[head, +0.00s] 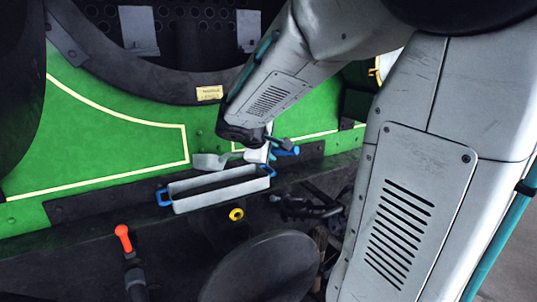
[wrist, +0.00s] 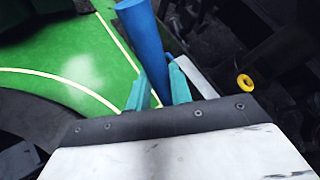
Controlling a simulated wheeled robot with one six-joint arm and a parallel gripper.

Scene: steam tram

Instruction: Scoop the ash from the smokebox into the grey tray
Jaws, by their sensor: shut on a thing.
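In the head view my gripper (head: 268,151) is just behind the grey tray (head: 222,199), near its right end. It is shut on the scoop's blue handle (head: 286,151); the grey scoop head (head: 208,162) sticks out to the left, just above the tray's back edge in the picture. In the wrist view the teal fingers (wrist: 157,82) hold the blue handle (wrist: 137,22). The tray has blue end handles and a dark inside; I cannot tell whether ash lies in it. The smokebox (head: 130,75) is open at the top left. No ash can be made out there or in the scoop.
The green front plate (head: 110,130) with cream lines rises behind the tray's dark ledge. A yellow ring (head: 236,214) sits in front of the tray. An orange-topped lever (head: 123,238) stands front left. A dark round disc (head: 262,270) is at the front.

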